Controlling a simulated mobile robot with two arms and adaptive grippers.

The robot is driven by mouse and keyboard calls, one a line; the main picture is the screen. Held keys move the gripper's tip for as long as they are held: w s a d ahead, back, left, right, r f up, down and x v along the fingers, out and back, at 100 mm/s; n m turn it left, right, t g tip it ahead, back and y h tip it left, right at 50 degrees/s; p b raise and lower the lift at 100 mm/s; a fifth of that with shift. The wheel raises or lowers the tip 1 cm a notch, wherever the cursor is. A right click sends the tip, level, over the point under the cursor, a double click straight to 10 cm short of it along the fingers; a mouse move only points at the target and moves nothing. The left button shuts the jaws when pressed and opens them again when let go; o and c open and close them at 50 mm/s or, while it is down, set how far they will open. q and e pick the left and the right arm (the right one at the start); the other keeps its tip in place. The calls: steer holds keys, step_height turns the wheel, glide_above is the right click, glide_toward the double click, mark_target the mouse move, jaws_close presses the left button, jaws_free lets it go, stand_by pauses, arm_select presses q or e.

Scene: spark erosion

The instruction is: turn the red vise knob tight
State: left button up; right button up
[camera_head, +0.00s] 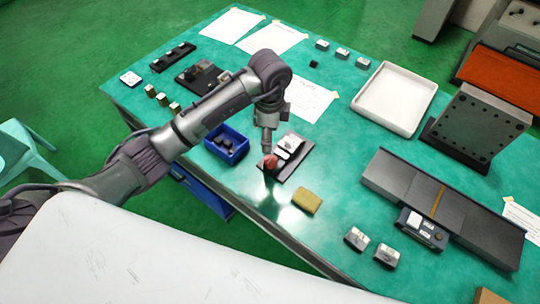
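The red vise knob (270,162) sits at the near left end of a small vise on a black base plate (300,163) on the green table. A light metal block (290,142) shows on the vise behind the knob. My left gripper (268,152) points down from above, with its tips at or just over the knob. The fingers are small and partly merge with the knob in the picture, so I cannot tell whether they touch or grip it. My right gripper is not in view.
A blue bin (226,144) with dark parts stands left of the vise. A yellow block (307,201) lies in front of it. A white tray (396,98) and an angle plate (478,118) are at the right. The table's near edge runs close by.

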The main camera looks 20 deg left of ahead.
mark_target(270, 159)
arm_select(q)
step_height(270, 159, down, 11)
steer(key=shift+r+p, duration=0.1)
steer(key=shift+p, duration=0.95)
steer(key=shift+d, duration=0.1)
steer(key=c, duration=1.1)
steer(key=shift+c, duration=0.2)
